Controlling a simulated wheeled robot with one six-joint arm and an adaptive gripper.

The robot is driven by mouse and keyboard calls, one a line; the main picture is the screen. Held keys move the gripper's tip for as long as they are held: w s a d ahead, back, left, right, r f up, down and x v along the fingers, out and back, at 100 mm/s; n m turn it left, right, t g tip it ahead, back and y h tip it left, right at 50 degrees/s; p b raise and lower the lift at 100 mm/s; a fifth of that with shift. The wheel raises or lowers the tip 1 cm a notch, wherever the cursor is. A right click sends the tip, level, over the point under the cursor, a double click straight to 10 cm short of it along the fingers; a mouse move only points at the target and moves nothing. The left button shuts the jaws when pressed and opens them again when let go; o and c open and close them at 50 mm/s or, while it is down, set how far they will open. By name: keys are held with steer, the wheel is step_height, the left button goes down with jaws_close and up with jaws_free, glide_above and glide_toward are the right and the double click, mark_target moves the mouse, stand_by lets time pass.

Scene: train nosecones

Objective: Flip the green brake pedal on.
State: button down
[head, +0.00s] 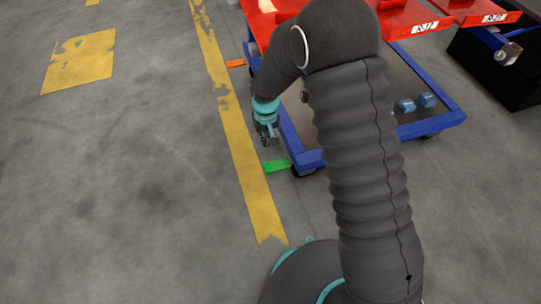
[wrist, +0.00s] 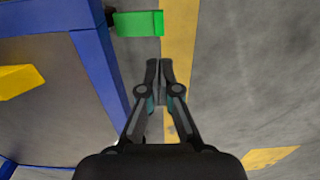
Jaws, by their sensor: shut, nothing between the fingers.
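The green brake pedal (head: 276,166) sticks out to the left from the near corner of a blue cart frame, low above the floor. In the wrist view the green pedal (wrist: 138,23) lies at the top, just beyond my fingertips and a little left of them. My gripper (head: 268,141) hangs down beside the cart's left edge, just past the pedal in the head view. In the wrist view my gripper (wrist: 160,64) is shut and empty, with its fingertips together. A gap shows in the picture between the fingertips and the pedal.
The blue cart (head: 292,139) has red upper parts (head: 410,20) and a shelf with blue pieces (head: 407,105). An orange pedal (head: 236,63) sits at its far left. A yellow floor line (head: 240,150) runs beside it. The floor to the left is clear.

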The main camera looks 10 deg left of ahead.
mark_target(265, 167)
steer(key=shift+w+a+f, duration=0.25)
steer(key=shift+f, duration=0.3)
steer(key=shift+w+d, duration=0.1)
steer(key=shift+d, duration=0.1)
step_height(265, 167, down, 14)
steer(key=shift+r+b, duration=0.1)
steer(key=shift+b, duration=0.45)
steer(key=shift+a+f+b, duration=0.2)
steer(key=shift+f+b, duration=0.3)
steer(key=shift+f, duration=0.05)
steer(key=shift+s+a+f+b, duration=0.1)
steer(key=shift+s+f+b, duration=0.05)
steer(key=shift+f+b, duration=0.3)
steer(key=shift+s+a+f+b, duration=0.1)
steer(key=shift+f+b, duration=0.3)
steer(key=shift+f, duration=0.05)
steer(key=shift+f+b, duration=1.05)
steer(key=shift+f, duration=0.15)
